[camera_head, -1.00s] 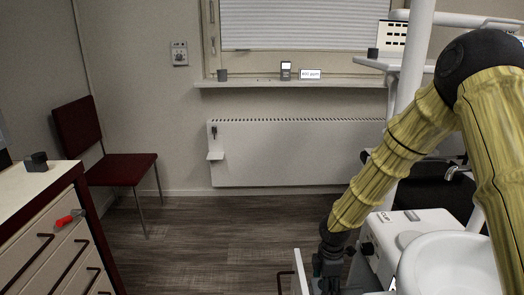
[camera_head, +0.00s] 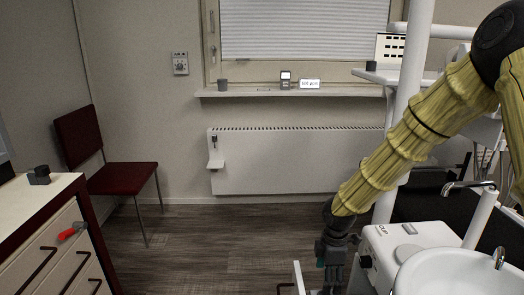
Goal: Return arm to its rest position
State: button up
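My arm, with yellow bamboo-like links, comes in from the upper right and slopes down to the lower middle. My dark gripper (camera_head: 330,262) hangs at its end, pointing down, just left of the white dental unit (camera_head: 405,240). Its fingertips are near the bottom edge of the picture, and I cannot make out whether they are open or shut. I see no object clearly held in it.
A white basin (camera_head: 455,272) with a tap (camera_head: 468,186) is at the lower right. A drawer cabinet (camera_head: 40,240) with a red-handled item (camera_head: 72,231) stands at left, a dark red chair (camera_head: 122,178) behind it. The middle floor (camera_head: 200,245) is clear.

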jog(key=s+a+r+m+p, duration=0.1)
jog(key=s+r+m+p, duration=0.2)
jog(key=r+m+p, duration=0.6)
jog(key=shift+s+a+r+m+p, duration=0.25)
jog(key=shift+r+p, duration=0.95)
jog(key=shift+p, duration=2.9)
jog(key=shift+d, duration=0.1)
